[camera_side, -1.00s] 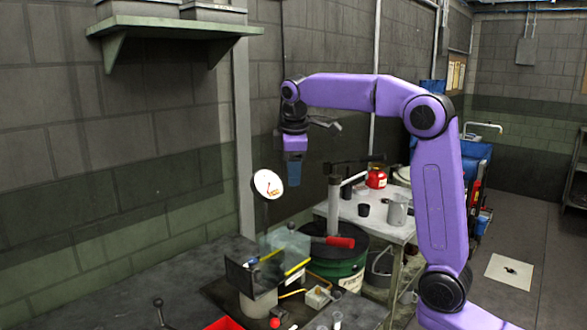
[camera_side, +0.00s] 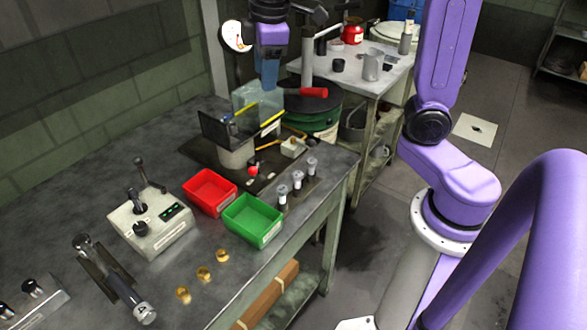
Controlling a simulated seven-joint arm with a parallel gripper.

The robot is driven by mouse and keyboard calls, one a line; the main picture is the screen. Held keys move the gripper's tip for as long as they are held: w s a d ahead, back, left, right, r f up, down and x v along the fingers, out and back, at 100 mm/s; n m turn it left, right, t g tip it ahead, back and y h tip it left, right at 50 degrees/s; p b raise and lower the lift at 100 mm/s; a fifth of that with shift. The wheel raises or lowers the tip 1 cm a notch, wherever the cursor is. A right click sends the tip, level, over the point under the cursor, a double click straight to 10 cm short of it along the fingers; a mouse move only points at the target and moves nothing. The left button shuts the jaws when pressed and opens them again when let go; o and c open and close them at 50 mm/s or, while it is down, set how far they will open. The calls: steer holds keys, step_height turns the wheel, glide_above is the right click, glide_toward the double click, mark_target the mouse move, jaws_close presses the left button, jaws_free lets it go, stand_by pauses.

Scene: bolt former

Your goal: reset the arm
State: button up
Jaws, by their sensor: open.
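My gripper (camera_side: 269,78) shows at the top centre of the side view, pointing down with its blue fingers. It hangs above and behind the bolt former (camera_side: 240,140), which has a dark plate, a clear guard and a yellow edge. I see nothing between the fingers, though they overlap in this view and the gap is hard to see. My purple arm reaches in from the right, and its upper part is cut off by the top of the picture.
On the bench stand a red bin (camera_side: 210,191), a green bin (camera_side: 251,220), a control box (camera_side: 150,225) and several brass pieces (camera_side: 203,273). Bolts (camera_side: 297,180) stand upright in a holder. A red-handled tool (camera_side: 308,92) lies behind the former. A side table (camera_side: 352,85) holds cups.

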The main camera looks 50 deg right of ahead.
steer(key=s+f+n+g, duration=0.1)
steer(key=s+f, duration=0.4)
steer(key=s, duration=0.7)
steer(key=s+f+g+y, duration=0.1)
steer(key=s+f, duration=0.4)
steer(key=s, duration=0.7)
steer(key=shift+s+f+n, duration=0.35)
steer(key=shift+n, duration=0.05)
